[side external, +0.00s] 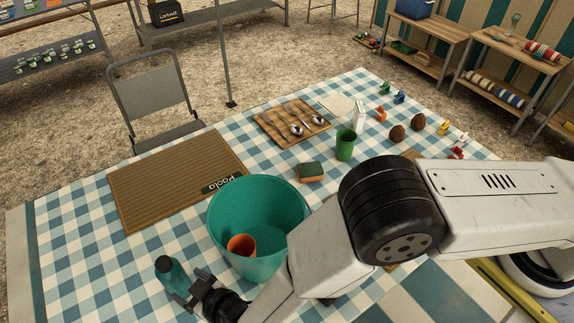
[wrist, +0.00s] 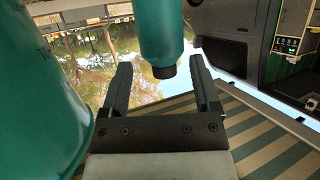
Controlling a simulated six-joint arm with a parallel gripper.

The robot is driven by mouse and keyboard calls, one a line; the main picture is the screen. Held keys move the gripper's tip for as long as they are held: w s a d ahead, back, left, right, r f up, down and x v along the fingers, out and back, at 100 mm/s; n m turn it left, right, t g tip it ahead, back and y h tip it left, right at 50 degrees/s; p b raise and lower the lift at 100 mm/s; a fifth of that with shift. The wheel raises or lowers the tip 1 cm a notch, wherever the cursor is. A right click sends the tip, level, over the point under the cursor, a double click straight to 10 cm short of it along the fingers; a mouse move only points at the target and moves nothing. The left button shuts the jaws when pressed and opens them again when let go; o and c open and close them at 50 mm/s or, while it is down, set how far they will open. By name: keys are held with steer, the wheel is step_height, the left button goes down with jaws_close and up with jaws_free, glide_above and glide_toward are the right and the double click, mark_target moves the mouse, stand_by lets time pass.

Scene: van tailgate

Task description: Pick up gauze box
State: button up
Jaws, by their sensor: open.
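A small white upright carton (side external: 360,117) stands near the far side of the table beside the green cup; it may be the gauze box, but its print is too small to read. My gripper (side external: 190,288) is low at the table's near left edge, far from that carton. Its jaws are open. In the wrist view, a teal bottle with a dark cap shows between and beyond the open fingers (wrist: 160,66); I cannot tell whether they touch it. The bottle (side external: 172,272) is also beside my gripper in the side view. The carton is not in the wrist view.
A teal bucket (side external: 258,200) with an orange cup (side external: 241,245) inside stands right of my gripper. A sponge (side external: 311,172), green cup (side external: 345,144), spoon board (side external: 280,118), brown eggs (side external: 397,133) and small coloured figures lie beyond. A brown mat (side external: 165,180) lies at left.

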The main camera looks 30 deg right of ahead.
step_height(320, 180, up, 19)
steer(key=w+d+m+t+h, duration=0.1)
steer(key=w+d+m+h, duration=0.2)
steer(key=w+d, duration=0.9)
steer(key=w+d+m+h, duration=0.25)
steer(key=w+d, duration=0.65)
steer(key=d, duration=0.7)
steer(key=d+m+g+h, duration=0.2)
steer(key=d+m+h, duration=0.45)
steer(key=d, duration=3.15)
glide_toward(360, 107)
steer(key=w+f, duration=0.1)
steer(key=w, duration=0.1)
steer(key=shift+w+d+f+n+h, duration=0.2)
steer(key=shift+d+n+h, duration=0.1)
steer(key=shift+d+n, duration=0.15)
steer(key=shift+d, duration=0.1)
steer(key=shift+x, duration=1.2)
